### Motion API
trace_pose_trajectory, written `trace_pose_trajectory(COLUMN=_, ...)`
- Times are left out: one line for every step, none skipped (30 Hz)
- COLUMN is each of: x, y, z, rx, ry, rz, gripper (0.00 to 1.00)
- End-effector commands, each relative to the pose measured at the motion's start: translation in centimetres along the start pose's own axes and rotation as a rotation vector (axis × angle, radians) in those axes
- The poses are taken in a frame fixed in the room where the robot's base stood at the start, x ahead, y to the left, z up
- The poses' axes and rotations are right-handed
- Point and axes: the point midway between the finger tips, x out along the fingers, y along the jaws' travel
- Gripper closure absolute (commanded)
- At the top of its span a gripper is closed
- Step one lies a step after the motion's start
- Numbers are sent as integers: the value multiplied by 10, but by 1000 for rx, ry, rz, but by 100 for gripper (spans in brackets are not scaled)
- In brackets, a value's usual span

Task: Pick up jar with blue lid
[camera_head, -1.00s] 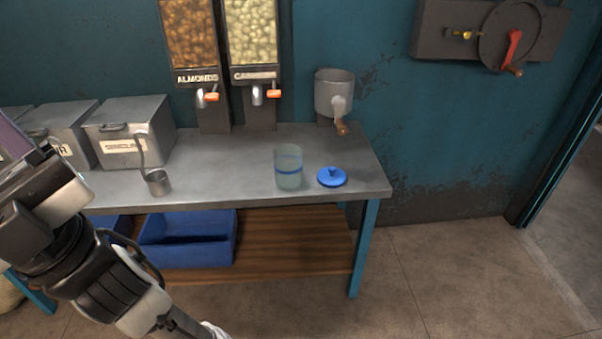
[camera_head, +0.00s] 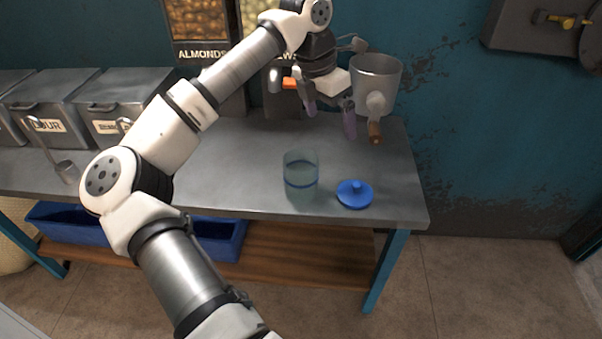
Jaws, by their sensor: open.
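A translucent pale green jar (camera_head: 301,178) with a blue band stands upright and open-topped near the front edge of the grey table. A blue lid (camera_head: 354,194) with a knob lies on the table just right of the jar, apart from it. My gripper (camera_head: 330,122) is open and empty, its two purple-grey fingers pointing down. In the picture it is above and slightly right of the jar, towards the back of the table, touching neither jar nor lid.
A metal grinder (camera_head: 375,85) with a wooden-handled crank is right of my gripper. Nut dispensers (camera_head: 203,50) stand behind it. Metal bins (camera_head: 50,105) and a scoop (camera_head: 67,172) are at the left. Blue trays (camera_head: 215,238) sit on the lower shelf. The tabletop around the jar is clear.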

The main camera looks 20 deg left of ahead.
Motion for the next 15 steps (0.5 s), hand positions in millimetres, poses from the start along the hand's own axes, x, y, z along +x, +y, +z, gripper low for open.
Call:
trace_pose_trajectory(x=2, y=20, z=-19, rx=-45, ry=79, rz=49, gripper=0)
trace_pose_trajectory(x=3, y=28, z=-28, rx=-65, ry=116, rz=70, gripper=0)
trace_pose_trajectory(x=3, y=36, z=-37, rx=-87, ry=153, rz=90, gripper=0)
trace_pose_trajectory(x=4, y=41, z=-43, rx=-98, ry=175, rz=102, gripper=0)
trace_pose_trajectory(x=6, y=44, z=-47, rx=-107, ry=190, rz=110, gripper=0)
trace_pose_trajectory(x=9, y=47, z=-51, rx=-114, ry=204, rz=115, gripper=0)
trace_pose_trajectory(x=13, y=48, z=-53, rx=-116, ry=210, rz=117, gripper=0)
trace_pose_trajectory(x=18, y=49, z=-55, rx=-118, ry=213, rz=119, gripper=0)
trace_pose_trajectory(x=25, y=49, z=-56, rx=-117, ry=212, rz=117, gripper=0)
trace_pose_trajectory(x=31, y=49, z=-57, rx=-116, ry=211, rz=115, gripper=0)
trace_pose_trajectory(x=37, y=50, z=-58, rx=-116, ry=211, rz=116, gripper=0)
trace_pose_trajectory(x=45, y=51, z=-60, rx=-117, ry=210, rz=114, gripper=0)
trace_pose_trajectory(x=51, y=51, z=-61, rx=-116, ry=210, rz=114, gripper=0)
trace_pose_trajectory(x=57, y=52, z=-62, rx=-116, ry=209, rz=115, gripper=0)
trace_pose_trajectory(x=64, y=52, z=-64, rx=-115, ry=208, rz=114, gripper=0)
